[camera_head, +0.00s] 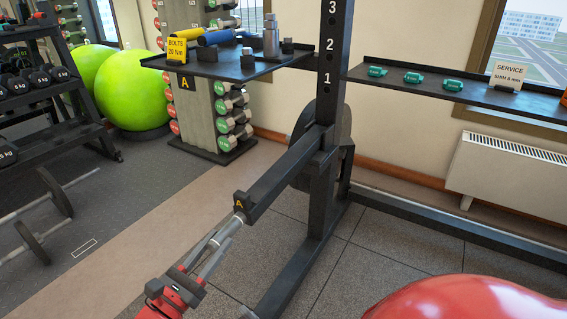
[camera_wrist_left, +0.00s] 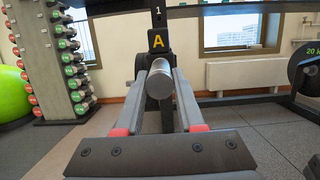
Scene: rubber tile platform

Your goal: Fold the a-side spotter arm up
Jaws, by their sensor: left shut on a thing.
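The a-side spotter arm (camera_head: 283,172) is a dark bar marked with a yellow A. It sticks out from the numbered rack upright (camera_head: 333,75) toward me, below the number 1, and looks roughly level. A silver round handle (camera_head: 229,229) projects from its near end. My left gripper (camera_head: 217,244) is shut on this handle. In the left wrist view the handle (camera_wrist_left: 160,86) sits between the two long grey fingers, with the A plate just behind it. My right gripper is not in view.
A dark shelf (camera_head: 345,72) with tools and a BOLTS sign stands left of the upright. Another shelf (camera_head: 450,88) with green clips is right. A large red rounded surface (camera_head: 465,300) fills the lower right.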

